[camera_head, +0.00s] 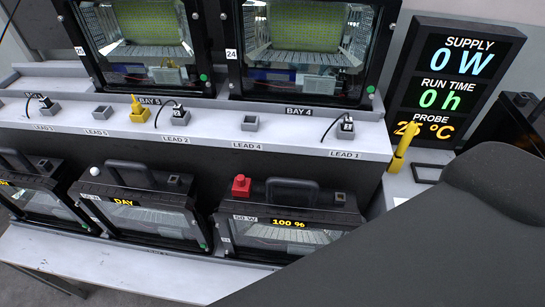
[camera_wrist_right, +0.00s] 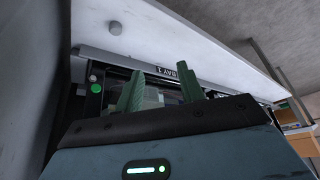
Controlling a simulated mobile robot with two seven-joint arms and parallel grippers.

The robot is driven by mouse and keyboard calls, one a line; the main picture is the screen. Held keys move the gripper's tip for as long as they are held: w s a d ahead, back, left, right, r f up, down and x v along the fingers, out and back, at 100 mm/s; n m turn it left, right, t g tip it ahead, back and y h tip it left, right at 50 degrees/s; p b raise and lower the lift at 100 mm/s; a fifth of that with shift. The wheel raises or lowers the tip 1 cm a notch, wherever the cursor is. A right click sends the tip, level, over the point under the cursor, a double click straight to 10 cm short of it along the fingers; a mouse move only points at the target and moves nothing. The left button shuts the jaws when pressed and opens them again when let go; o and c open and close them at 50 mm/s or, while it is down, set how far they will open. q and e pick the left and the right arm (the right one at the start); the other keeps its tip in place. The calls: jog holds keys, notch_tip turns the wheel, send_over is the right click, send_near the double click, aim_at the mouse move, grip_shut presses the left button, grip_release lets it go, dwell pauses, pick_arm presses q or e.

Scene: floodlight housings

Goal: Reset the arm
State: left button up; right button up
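My right gripper (camera_wrist_right: 161,90) shows in the right wrist view, with two green fingers standing apart and nothing visible between them. Beyond the fingers are a dark-framed housing and a label reading BAY 1 (camera_wrist_right: 168,71), seen tilted. In the head view a large dark grey shape, likely my right arm, fills the lower right corner and hides what lies behind it. The right gripper itself cannot be made out there. My left gripper is in neither view.
Floodlight housings (camera_head: 306,45) stand behind a ledge with lead sockets (camera_head: 250,122). Handled units (camera_head: 287,217) sit on a lower shelf, one with a red block (camera_head: 241,186). A yellow probe (camera_head: 403,147) stands below the supply display (camera_head: 455,82), reading 0 W.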

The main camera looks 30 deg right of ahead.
jog(key=shift+w+a+f+t+y, duration=0.15)
jog(key=shift+w+a+f+t, duration=0.1)
jog(key=shift+f+t, duration=0.35)
jog(key=shift+w+a+f+t+y, duration=0.2)
jog(key=shift+f+t, duration=0.35)
jog(key=shift+t, duration=0.1)
jog(key=shift+w+a+f+t+y, duration=0.15)
jog(key=shift+w+a+f+t, duration=0.1)
jog(key=shift+f+t, duration=0.35)
jog(key=shift+r, duration=0.1)
dwell(0.7)
